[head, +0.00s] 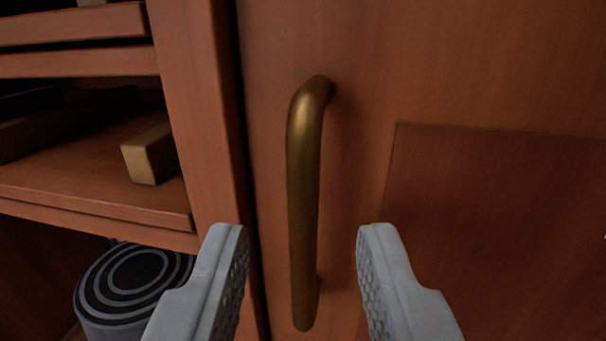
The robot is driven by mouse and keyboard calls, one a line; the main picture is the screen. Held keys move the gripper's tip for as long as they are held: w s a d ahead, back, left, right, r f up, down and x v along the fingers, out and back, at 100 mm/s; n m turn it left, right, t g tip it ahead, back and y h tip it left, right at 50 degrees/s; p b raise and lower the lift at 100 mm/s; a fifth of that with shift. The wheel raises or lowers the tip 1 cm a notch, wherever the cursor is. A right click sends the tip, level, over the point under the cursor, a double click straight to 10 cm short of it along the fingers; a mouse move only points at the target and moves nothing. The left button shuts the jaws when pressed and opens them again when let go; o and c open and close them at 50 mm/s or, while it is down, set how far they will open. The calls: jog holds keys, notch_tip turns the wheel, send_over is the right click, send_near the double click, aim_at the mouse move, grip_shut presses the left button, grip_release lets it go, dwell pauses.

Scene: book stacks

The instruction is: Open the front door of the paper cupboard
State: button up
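The cupboard's front door (460,70) is reddish-brown wood with a recessed panel and fills the middle and right of the head view. It looks shut against the frame post at its left. A vertical brass bar handle (303,190) is fixed near the door's left edge. My gripper (303,245) is open, with one grey finger to the left and one to the right of the handle's lower part. Visible gaps separate both fingers from the handle in the picture. I cannot tell how far the fingertips are from the door in depth.
Left of the door are open wooden shelves (95,205). A tan block (150,154) lies on one shelf. A dark round object with pale rings on top (135,280) stands below, near my left finger. The door's right side is clear.

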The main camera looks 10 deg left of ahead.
jog(key=shift+w+a, duration=0.15)
jog(key=shift+w, duration=0.8)
grip_shut()
jog(key=s+d, duration=0.1)
jog(key=d, duration=2.9)
jog(key=shift+d, duration=0.35)
grip_release()
jog(key=shift+s, duration=0.1)
